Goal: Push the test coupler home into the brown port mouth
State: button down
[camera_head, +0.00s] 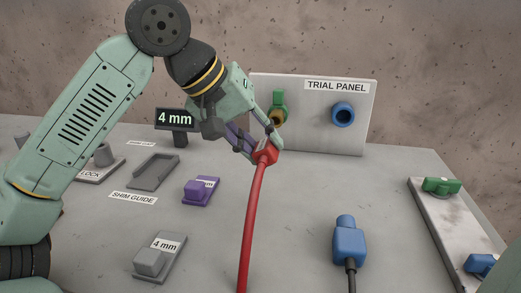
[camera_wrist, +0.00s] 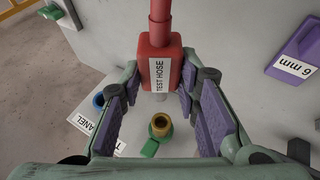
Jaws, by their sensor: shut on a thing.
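The test coupler (camera_head: 264,153) is a red block with a red hose trailing toward the front. In the wrist view it is labelled TEST HOSE (camera_wrist: 160,72). My gripper (camera_head: 262,146) is shut on it, with purple pads at either side in the wrist view. The brown port mouth (camera_head: 276,117) is on the left of the trial panel, with a green piece above it. In the wrist view the port (camera_wrist: 160,125) lies ahead of the coupler's short grey nose, with a visible gap between them. The arm hides part of the panel's left side.
A blue port (camera_head: 343,115) is on the same white panel (camera_head: 320,90). A blue plug (camera_head: 348,242) with a dark cable lies at front right. Purple (camera_head: 198,190) and grey (camera_head: 158,258) shim blocks sit left of the hose. A 4 mm sign (camera_head: 176,118) stands behind.

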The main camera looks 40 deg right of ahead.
jog(key=shift+w, duration=0.3)
jog(key=shift+r, duration=0.1)
jog(key=shift+w+d+p, duration=1.4)
jog(key=shift+w+d, duration=0.5)
jog(key=shift+d, duration=0.3)
jog(key=shift+p, duration=0.3)
dwell(0.4)
jog(key=shift+w+d+p, duration=1.1)
jog(key=shift+w+d, duration=0.2)
jog(key=shift+d, duration=0.25)
dwell(0.4)
jog(key=c, duration=1.1)
grip_release()
